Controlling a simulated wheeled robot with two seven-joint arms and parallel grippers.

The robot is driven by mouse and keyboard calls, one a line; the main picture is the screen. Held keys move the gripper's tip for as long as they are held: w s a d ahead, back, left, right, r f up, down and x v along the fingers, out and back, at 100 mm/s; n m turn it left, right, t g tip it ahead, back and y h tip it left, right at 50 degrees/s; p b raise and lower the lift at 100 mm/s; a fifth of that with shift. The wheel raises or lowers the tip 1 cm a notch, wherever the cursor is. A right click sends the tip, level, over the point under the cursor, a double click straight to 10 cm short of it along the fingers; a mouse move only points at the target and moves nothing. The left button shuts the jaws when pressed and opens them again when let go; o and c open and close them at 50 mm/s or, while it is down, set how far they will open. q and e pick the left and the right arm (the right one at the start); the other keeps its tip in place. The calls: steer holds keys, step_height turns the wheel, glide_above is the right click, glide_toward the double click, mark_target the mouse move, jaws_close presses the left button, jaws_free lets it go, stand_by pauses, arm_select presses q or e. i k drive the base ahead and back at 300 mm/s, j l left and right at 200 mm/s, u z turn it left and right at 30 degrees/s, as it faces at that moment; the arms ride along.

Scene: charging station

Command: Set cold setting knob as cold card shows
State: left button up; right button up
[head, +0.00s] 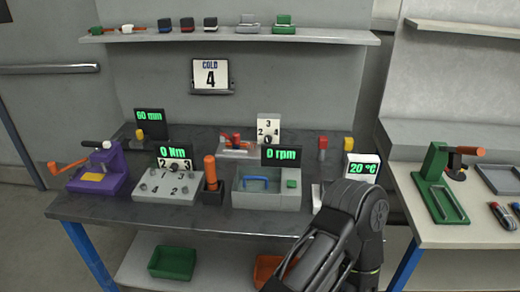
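A white dial plate (268,126) stands at the back of the bench with the numbers 2, 3 and 4 showing. A small dark knob (267,140) sits at its lower middle; its pointing direction is too small to tell. Another numbered dial (175,165) is on the grey box at front left. I cannot tell from labels which knob is the cold setting. Neither gripper is in view; only a dark arm of mine shows at the lower right.
The displays read "0 Nm" (174,152), "0 rpm" (282,154), "60 mm" (150,116) and "20 °C" (363,168). An orange-handled tool (210,171) stands between the front boxes. A purple crank device (99,174) is at left. My arm hides part of the bench's right end.

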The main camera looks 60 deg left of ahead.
mark_target(268, 139)
steer(key=k+j+u, duration=0.1)
steer(key=u, duration=0.35)
steer(key=k+j+u, duration=0.2)
steer(key=u, duration=0.25)
steer(key=k+j+u, duration=0.15)
steer(key=u, duration=0.3)
steer(key=j, duration=0.1)
